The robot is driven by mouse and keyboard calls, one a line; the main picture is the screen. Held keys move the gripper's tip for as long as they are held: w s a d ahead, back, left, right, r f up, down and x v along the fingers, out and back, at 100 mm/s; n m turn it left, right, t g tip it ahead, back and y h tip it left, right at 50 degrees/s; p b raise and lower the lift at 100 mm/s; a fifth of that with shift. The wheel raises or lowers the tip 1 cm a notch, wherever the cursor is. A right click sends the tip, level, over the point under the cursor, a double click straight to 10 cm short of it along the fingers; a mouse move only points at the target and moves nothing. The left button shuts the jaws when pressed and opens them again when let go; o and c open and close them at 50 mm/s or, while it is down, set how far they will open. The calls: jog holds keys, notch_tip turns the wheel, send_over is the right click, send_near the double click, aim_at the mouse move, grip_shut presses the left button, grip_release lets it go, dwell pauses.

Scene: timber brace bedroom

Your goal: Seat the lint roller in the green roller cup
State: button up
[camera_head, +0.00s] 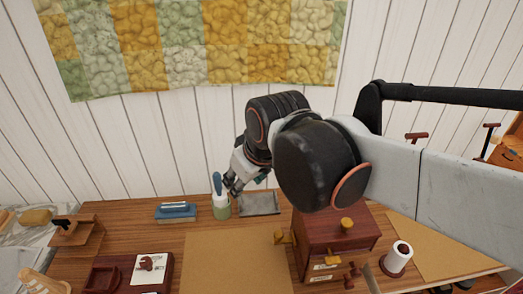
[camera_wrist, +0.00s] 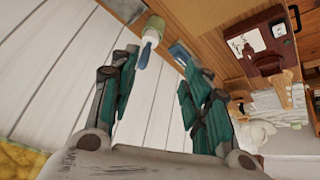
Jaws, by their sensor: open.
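The lint roller has a blue handle (camera_head: 217,183) pointing up, leaning slightly, and a white roller head low down. Its white end is inside the mouth of the pale green roller cup (camera_head: 221,211), which stands upright at the back of the desk. In the wrist view the blue handle (camera_wrist: 147,53) points towards my gripper, with the cup (camera_wrist: 156,9) beyond it. My gripper (camera_head: 233,184) is open and empty, just right of the handle. In the wrist view my gripper (camera_wrist: 160,92) has its fingers spread, with the handle tip beyond them, nearer the left finger. How deep the roller sits is hidden.
A blue brush-like block (camera_head: 176,211) lies left of the cup, and a grey tray (camera_head: 259,203) right of it. A brown drawer box (camera_head: 335,236) with yellow knobs stands at right. A tan mat (camera_head: 235,264) lies clear in front. The plank wall is close behind.

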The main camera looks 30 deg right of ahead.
jog(key=s, duration=0.1)
jog(key=s+f+m+t, duration=0.1)
jog(key=s, duration=0.1)
jog(key=s+m, duration=0.1)
jog(key=s, duration=0.1)
jog(key=shift+s+f, duration=0.15)
jog(key=shift+f, duration=0.2)
notch_tip(320, 180, down, 3)
jog(key=b, duration=0.3)
jog(key=shift+f, duration=0.1)
dwell(0.6)
